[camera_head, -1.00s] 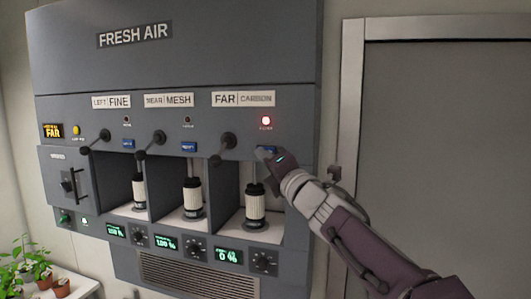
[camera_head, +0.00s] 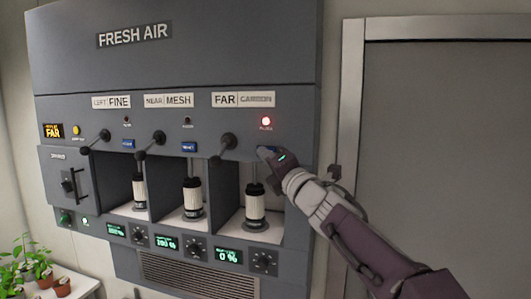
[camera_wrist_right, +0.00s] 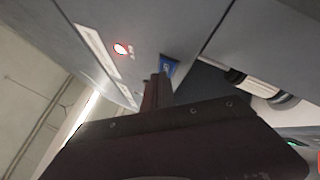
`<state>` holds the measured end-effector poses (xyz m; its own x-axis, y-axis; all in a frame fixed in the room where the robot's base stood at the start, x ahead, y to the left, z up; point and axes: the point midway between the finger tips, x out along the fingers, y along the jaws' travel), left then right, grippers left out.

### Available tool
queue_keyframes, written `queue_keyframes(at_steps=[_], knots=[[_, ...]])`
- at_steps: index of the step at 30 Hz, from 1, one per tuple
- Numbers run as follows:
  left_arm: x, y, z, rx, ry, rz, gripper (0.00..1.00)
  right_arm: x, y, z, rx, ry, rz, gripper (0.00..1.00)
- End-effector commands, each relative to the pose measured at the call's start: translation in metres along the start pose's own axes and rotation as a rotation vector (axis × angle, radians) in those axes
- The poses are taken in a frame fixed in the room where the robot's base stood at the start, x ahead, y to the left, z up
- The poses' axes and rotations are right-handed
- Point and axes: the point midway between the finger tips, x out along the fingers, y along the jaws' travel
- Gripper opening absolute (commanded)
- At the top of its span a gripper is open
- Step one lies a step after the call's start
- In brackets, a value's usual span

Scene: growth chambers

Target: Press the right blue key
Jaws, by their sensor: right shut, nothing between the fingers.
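The right blue key (camera_wrist_right: 169,66) sits on the panel's lower front edge under the FAR CARBON label (camera_head: 243,99). In the head view it is mostly hidden by my right gripper (camera_head: 264,153). My right gripper is shut and empty, with its tips at the key. In the wrist view the fingers (camera_wrist_right: 158,84) reach up to the key's near edge; I cannot tell whether they touch it. A red lamp (camera_head: 265,121) glows above the key. My left gripper is not in view.
Two other blue keys, left (camera_head: 128,143) and middle (camera_head: 188,147), sit on the same edge. A black ball-ended lever (camera_head: 226,146) stands close left of my gripper. Below are open bays with filter cartridges (camera_head: 255,205). A door frame (camera_head: 350,110) is at right.

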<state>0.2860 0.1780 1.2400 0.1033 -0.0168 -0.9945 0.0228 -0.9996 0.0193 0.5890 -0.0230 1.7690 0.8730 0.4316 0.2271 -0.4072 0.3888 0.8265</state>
Motion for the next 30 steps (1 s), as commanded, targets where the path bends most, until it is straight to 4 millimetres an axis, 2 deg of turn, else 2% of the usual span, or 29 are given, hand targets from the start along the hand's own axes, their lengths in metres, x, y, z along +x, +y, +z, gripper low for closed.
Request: queue_keyframes(at_steps=[17,30], knots=[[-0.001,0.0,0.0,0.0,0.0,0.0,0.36,0.003,-0.003,0.002,0.0,0.0,-0.001,0.0],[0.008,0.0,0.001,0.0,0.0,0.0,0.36,-0.009,0.005,-0.007,0.0,0.001,-0.001,0.0]])
